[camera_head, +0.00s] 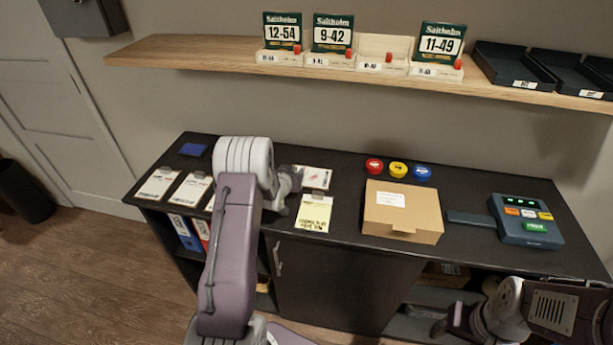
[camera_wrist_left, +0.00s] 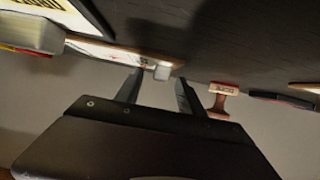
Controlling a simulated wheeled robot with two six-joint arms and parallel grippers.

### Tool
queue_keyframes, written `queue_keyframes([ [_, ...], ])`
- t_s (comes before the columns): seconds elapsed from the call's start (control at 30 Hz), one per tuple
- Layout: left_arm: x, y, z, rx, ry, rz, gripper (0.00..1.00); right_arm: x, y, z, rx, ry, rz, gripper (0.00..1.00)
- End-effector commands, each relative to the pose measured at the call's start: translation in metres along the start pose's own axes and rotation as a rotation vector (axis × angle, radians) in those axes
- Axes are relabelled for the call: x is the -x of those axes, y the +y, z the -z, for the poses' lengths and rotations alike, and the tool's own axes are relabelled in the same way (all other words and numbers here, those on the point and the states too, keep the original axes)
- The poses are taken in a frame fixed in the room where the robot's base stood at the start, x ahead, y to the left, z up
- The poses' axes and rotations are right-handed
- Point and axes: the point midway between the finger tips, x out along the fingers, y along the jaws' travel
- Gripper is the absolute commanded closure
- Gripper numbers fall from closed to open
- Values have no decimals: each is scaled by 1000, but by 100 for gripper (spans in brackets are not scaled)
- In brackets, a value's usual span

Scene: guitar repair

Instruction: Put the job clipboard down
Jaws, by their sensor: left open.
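Several clipboards lie on the dark counter in the head view. One with yellow paper (camera_head: 313,214) lies right of my left gripper (camera_head: 289,190), and a white-papered one (camera_head: 316,177) lies just behind it. Two more white-papered clipboards (camera_head: 158,185) (camera_head: 190,188) lie at the left; another is partly hidden by my arm. Which is the job clipboard, I cannot tell. In the left wrist view, my open left gripper (camera_wrist_left: 158,88) has a clipboard's edge and clip (camera_wrist_left: 152,67) at its fingertips. My right gripper (camera_head: 446,322) is low at the right, its jaws unclear.
A small stamp (camera_wrist_left: 222,98) shows beside the left fingers. A cardboard box (camera_head: 402,212), three coloured round tins (camera_head: 398,169) and a teal device (camera_head: 527,222) stand on the counter's right half. A wooden shelf (camera_head: 200,55) with card holders and dark trays runs above.

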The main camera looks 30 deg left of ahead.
Motion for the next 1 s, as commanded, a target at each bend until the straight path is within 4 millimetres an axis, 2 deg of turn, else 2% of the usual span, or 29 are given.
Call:
queue_keyframes([
  [0.23, -5, 0, 0, 0, 0, 0, 55, 0, 0, 0, 0, 0, 0, 35],
  [0.27, -5, 0, 0, 0, 0, 0, 60, 0, 0, 0, 0, 0, 0, 35],
  [0.4, -4, 0, 0, 0, 0, 0, 99, 0, 0, 0, 0, 0, 0, 35],
  [0.77, -3, 0, 2, 0, 1, -1, 100, 0, 0, 0, 0, 0, 0, 35],
  [0.87, 0, 0, 10, 0, 2, -1, 100, 0, 0, 0, 0, 0, 0, 35],
  [1.0, 10, 0, 32, -1, 5, -1, 100, 1, 0, 0, 0, 0, 0, 35],
])
